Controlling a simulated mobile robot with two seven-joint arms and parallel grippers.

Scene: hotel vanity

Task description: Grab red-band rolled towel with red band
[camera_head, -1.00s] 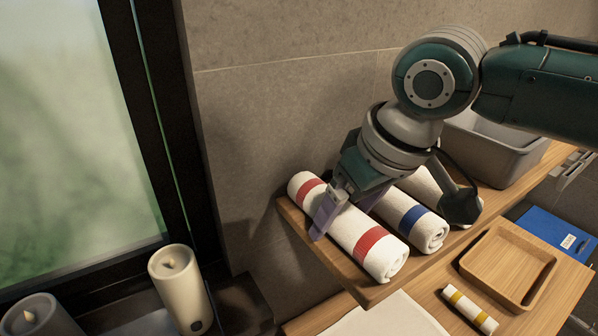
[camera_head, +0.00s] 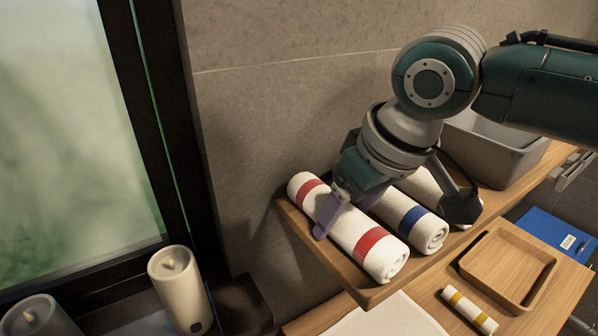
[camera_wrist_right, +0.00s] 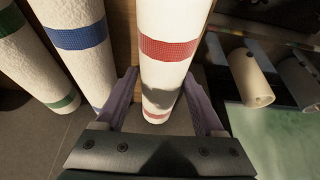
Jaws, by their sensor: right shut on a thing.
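The rolled white towel with red bands (camera_head: 352,236) lies on a wooden shelf (camera_head: 366,294), at the left of a row of rolled towels. My right gripper (camera_head: 333,212) reaches down over its middle and is shut on it, with one purple finger on its near side. In the right wrist view the red-band towel (camera_wrist_right: 168,75) stands between the two purple fingers (camera_wrist_right: 161,110). The far finger is hidden in the head view. My left gripper is not in view.
A blue-band towel (camera_head: 425,236) lies close on the right, with a green-band towel (camera_wrist_right: 35,60) beyond it. A grey bin (camera_head: 500,150), wooden tray (camera_head: 507,268) and yellow-band roll (camera_head: 469,310) are farther right. Candles (camera_head: 181,290) stand at the lower left.

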